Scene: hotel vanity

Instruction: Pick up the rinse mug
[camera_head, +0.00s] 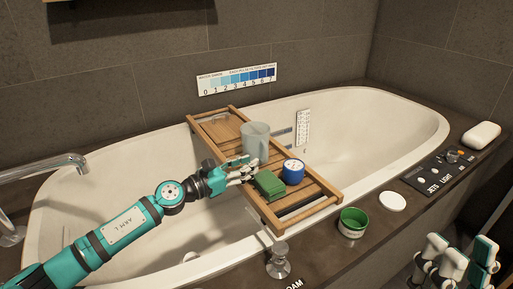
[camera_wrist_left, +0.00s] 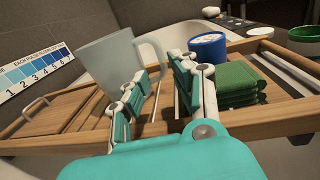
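The rinse mug (camera_head: 255,141), pale grey with a handle, stands upright on the wooden bath tray (camera_head: 327,200). In the left wrist view, the mug (camera_wrist_left: 108,62) is just beyond my left fingers, with its handle toward the right. My left gripper (camera_head: 243,172) is at the tray's near side, close to the mug. In the wrist view its fingers (camera_wrist_left: 158,92) are spread apart, with nothing clearly between them; contact with the mug cannot be told. My right gripper (camera_head: 458,256) is at the lower right, fingers apart and empty, far from the mug.
Green folded cloths (camera_head: 269,184) and a blue tin (camera_head: 293,171) sit right of my left gripper on the tray. The tray spans the white bathtub (camera_head: 400,125). A green cup (camera_head: 353,222), white disc (camera_head: 392,201), control panel (camera_head: 440,172) and soap (camera_head: 482,135) occupy the near ledge.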

